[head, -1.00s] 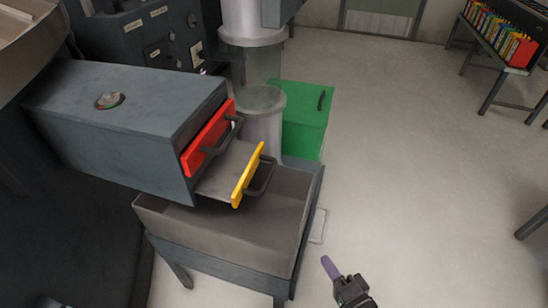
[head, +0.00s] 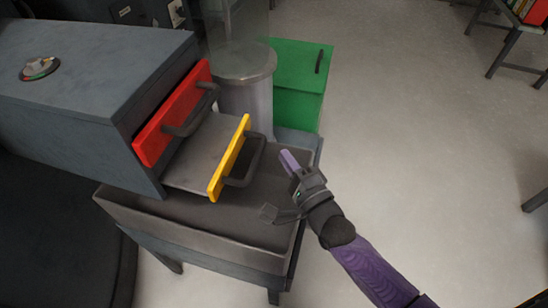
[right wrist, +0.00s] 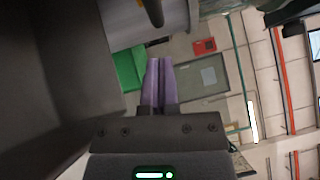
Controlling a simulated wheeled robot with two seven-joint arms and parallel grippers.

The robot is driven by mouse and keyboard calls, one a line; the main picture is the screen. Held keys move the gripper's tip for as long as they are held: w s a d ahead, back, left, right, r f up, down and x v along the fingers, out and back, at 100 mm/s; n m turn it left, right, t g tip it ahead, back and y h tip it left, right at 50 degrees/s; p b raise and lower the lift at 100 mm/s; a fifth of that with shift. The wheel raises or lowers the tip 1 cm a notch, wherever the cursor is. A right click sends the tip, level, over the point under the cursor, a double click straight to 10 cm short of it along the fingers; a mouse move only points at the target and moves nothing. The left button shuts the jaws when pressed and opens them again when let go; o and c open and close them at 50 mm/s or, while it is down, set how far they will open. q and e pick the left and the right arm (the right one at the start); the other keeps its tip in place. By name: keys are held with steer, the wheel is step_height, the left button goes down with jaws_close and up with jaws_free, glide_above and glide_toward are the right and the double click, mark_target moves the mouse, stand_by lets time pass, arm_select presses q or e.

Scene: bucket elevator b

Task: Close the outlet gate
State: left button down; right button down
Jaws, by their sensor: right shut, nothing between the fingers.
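A yellow-fronted slide plate (head: 229,158) with a dark handle (head: 246,165) sticks out of the grey housing (head: 85,75), over an open bin. A red front (head: 172,115) with its own dark handle (head: 192,112) sits above and behind it, nearer the housing. I cannot tell from labels which is the outlet gate. My right gripper (head: 288,160) is shut and empty, to the right of the yellow front's handle and apart from it. Its purple fingers (right wrist: 158,85) are together in the right wrist view, where part of a dark handle (right wrist: 153,12) shows at the top. My left gripper is out of view.
The open grey bin (head: 190,238) on legs stands below the slide plate. A clear-and-grey cylinder (head: 245,95) and a green box (head: 300,75) stand behind. Open floor (head: 430,150) lies to the right.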

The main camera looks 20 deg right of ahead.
mark_target(237, 151)
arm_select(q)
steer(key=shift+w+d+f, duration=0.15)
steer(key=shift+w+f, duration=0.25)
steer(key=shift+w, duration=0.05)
arm_select(e)
steer(key=shift+w+a+r, duration=0.15)
steer(key=shift+w+a, duration=0.2)
steer(key=shift+a, duration=0.25)
steer(key=shift+w+a+r, duration=0.15)
steer(key=shift+w+a, duration=0.2)
steer(key=shift+a, duration=0.25)
